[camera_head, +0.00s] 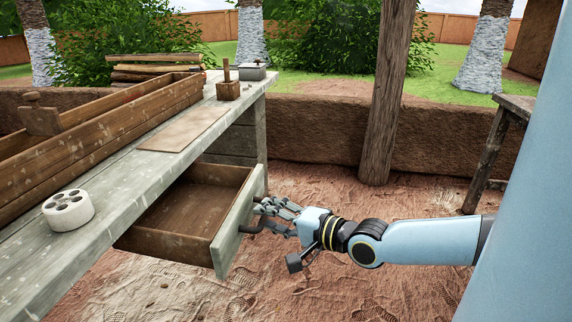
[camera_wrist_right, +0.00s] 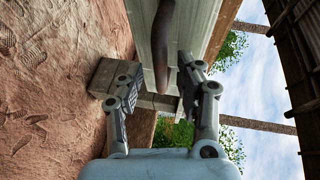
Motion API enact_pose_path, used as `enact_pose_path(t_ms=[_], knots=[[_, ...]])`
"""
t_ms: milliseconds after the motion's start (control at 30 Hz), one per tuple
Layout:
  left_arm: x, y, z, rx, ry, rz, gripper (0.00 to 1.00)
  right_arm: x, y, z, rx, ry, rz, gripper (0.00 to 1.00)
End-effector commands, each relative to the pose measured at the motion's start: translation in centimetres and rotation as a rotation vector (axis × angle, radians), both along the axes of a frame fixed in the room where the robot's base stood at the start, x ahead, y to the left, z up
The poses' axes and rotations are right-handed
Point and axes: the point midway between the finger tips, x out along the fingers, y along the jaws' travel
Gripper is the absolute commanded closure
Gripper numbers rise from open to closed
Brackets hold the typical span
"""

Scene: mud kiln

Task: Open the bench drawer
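The bench drawer (camera_head: 188,205) is pulled well out from under the grey plank bench (camera_head: 125,172), and its empty brown inside shows. Its pale front panel (camera_head: 238,222) carries a dark handle (camera_head: 246,229), partly hidden by the fingers of my right gripper (camera_head: 270,215). In the right wrist view, the handle (camera_wrist_right: 162,45) runs down towards the space between the two fingers of the right gripper (camera_wrist_right: 158,92). The fingers stand apart, with clear gaps between them and the handle. My left gripper is not in view.
On the bench are a long wooden trough (camera_head: 110,115), a white cylinder with holes (camera_head: 68,210), a flat board (camera_head: 188,127) and a small wooden block (camera_head: 228,91). A wooden post (camera_head: 386,100) stands behind my right arm. The earth floor before the drawer is clear.

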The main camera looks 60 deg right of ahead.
Motion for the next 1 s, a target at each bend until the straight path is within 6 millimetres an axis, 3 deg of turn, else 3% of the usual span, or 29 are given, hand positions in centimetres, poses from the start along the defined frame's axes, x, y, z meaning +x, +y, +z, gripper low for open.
enact_pose_path(t_ms=[200,400,600,1000], knots=[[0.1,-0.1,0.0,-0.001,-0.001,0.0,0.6,-5.0,0.1,0.8,0.0,0.006,0.003,0.64],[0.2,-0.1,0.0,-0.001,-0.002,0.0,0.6,-8.5,0.1,1.5,0.0,0.005,0.001,0.64],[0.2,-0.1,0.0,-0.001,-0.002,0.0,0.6,-9.9,0.1,1.9,0.0,0.002,0.0,0.64],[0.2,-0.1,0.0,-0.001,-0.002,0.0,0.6,-9.9,0.1,1.9,0.001,0.002,0.0,0.64]])
